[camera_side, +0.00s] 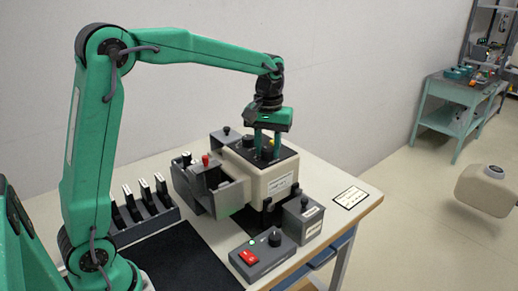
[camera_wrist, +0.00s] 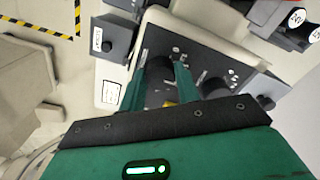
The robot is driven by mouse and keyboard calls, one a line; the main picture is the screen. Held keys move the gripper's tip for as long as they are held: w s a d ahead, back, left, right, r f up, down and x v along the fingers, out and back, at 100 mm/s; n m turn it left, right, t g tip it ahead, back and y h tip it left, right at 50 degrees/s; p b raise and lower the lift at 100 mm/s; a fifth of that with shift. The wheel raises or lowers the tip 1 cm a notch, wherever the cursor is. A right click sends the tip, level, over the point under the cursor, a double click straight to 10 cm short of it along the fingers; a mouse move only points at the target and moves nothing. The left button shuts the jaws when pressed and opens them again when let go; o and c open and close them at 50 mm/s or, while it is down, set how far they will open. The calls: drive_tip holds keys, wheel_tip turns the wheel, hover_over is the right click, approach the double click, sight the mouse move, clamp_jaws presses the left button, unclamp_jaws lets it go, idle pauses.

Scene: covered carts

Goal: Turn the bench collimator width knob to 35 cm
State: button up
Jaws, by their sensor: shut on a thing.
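The bench collimator (camera_side: 268,187) is a cream box with a black top panel, standing on the bench; the panel (camera_wrist: 190,48) also shows in the wrist view. My gripper (camera_side: 267,154) points down at the panel with its two green fingers on either side of a dark knob (camera_wrist: 160,75), shut on it. A second black knob (camera_wrist: 215,86) sits beside it, outside the fingers, and shows in the side view (camera_side: 247,141). The scale marks are too small to read, and the fingers partly hide the held knob. I cannot tell which knob sets the width.
A grey open-fronted housing (camera_side: 225,195) with a red-topped part adjoins the collimator. A grey box with a knob (camera_side: 302,218) and a control box with a red switch (camera_side: 262,256) stand in front. A rack of several black-and-white pieces (camera_side: 140,208) is at left. The black mat (camera_side: 190,262) is clear.

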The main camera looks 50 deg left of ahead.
sight(267, 149)
drive_tip(key=shift+m, duration=0.5)
drive_tip(key=m, duration=0.3)
drive_tip(key=shift+m, duration=0.3)
drive_tip(key=m, duration=0.5)
drive_tip(key=shift+a, duration=0.1)
drive_tip(key=o, duration=1)
drive_tip(key=shift+r, duration=0.15)
drive_tip(key=shift+r, duration=3.8)
drive_tip(key=shift+s, duration=0.1)
